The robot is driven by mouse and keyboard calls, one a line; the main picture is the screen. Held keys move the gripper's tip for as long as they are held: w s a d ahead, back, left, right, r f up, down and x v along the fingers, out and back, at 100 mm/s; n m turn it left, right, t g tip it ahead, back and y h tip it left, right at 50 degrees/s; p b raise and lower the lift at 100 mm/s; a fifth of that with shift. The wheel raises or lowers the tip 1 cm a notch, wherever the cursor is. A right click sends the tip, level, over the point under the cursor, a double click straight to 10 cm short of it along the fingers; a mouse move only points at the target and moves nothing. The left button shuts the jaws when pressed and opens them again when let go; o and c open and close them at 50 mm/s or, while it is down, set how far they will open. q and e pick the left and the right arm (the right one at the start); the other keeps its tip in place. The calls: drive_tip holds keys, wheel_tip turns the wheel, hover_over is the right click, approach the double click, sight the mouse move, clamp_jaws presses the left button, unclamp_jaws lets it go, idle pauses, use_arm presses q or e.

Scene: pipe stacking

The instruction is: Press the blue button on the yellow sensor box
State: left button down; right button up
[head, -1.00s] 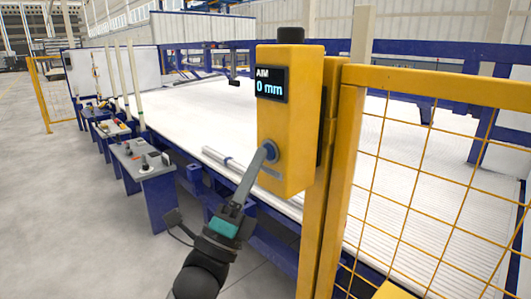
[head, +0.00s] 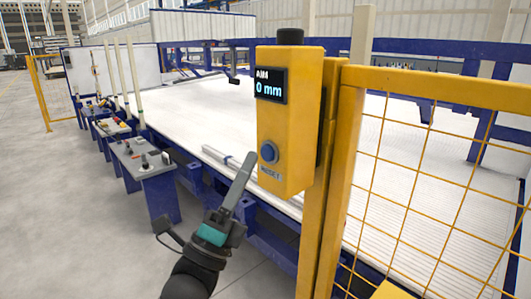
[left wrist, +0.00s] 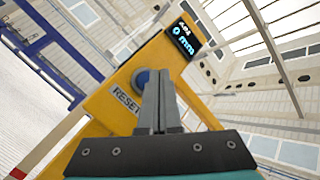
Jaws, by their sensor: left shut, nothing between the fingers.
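The yellow sensor box (head: 291,125) is fixed to a yellow post in the head view. Its display reads "AIM 0 mm", and its blue button (head: 269,152) shows uncovered above a "RESET" label. In the left wrist view, the shut fingers (left wrist: 159,75) point at the yellow box (left wrist: 110,95) and partly cover the blue button (left wrist: 141,80). My right gripper is not in view.
The yellow mesh fence (head: 430,150) spreads to the right of the box. A long white table (head: 200,110) on a blue frame lies behind it, with grey pipes (head: 232,166) on its near edge. Grey control stands (head: 145,165) are at left; open floor lies in front of them.

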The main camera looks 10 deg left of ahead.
use_arm(q)
drive_tip(key=s+a, duration=0.1)
drive_tip(key=s, duration=0.1)
drive_tip(key=s+a+p, duration=0.1)
drive_tip(key=a, duration=0.1)
drive_tip(key=shift+s, duration=0.35)
idle(0.3)
